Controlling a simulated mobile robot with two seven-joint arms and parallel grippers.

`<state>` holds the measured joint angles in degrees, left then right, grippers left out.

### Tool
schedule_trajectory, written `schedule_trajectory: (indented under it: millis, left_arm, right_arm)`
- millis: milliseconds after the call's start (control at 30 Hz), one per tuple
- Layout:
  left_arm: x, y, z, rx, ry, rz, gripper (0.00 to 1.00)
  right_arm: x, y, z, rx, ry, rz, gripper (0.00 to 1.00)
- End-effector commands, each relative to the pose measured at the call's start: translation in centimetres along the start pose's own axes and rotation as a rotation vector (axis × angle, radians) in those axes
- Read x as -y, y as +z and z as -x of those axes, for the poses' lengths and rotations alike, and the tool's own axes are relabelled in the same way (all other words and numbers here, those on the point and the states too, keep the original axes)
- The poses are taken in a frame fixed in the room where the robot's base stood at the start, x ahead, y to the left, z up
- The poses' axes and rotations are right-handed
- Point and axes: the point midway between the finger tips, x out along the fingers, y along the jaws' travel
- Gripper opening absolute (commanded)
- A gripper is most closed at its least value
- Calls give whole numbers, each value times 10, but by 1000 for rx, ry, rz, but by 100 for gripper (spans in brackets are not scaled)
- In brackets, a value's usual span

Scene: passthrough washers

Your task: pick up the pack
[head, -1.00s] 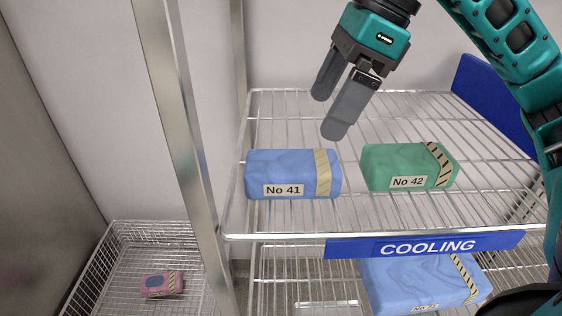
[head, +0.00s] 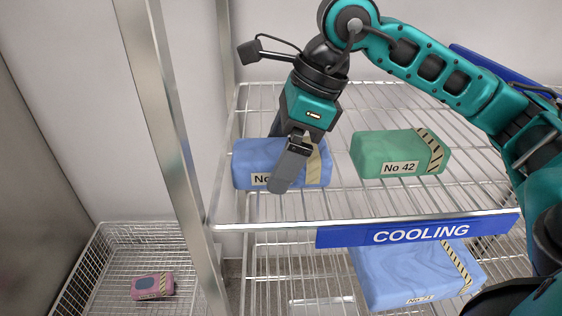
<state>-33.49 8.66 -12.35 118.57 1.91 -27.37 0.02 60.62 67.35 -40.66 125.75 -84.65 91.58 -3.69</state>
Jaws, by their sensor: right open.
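The blue pack labelled No 41 (head: 247,163) lies on the upper wire shelf at the left, partly hidden by my right gripper. My right gripper (head: 279,165) is open and points down over the front of this pack. One finger shows in front of the pack, covering part of its label; the other finger is mostly hidden behind. I cannot tell whether the fingers touch the pack. A green pack labelled No 42 (head: 385,150) lies to the right on the same shelf. A larger blue pack (head: 410,275) lies on the shelf below. My left gripper is not in view.
The upper wire shelf (head: 270,217) carries a blue COOLING sign (head: 420,230) on its front edge. A metal post (head: 165,130) stands at its left. A wire basket (head: 110,260) at lower left holds a small pink pack (head: 152,286). A gap separates the two upper packs.

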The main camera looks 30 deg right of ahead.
Motion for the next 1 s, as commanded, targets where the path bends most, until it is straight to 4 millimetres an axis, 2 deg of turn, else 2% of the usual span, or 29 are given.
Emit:
schedule_trajectory:
  millis: [133,733,1000]
  left_arm:
    - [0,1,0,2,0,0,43]
    - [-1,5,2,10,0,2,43]
    - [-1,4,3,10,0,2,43]
  right_arm:
    - [0,0,0,0,0,0,98]
    - [0,0,1,0,0,0,41]
    - [0,2,6,2,-2,1,41]
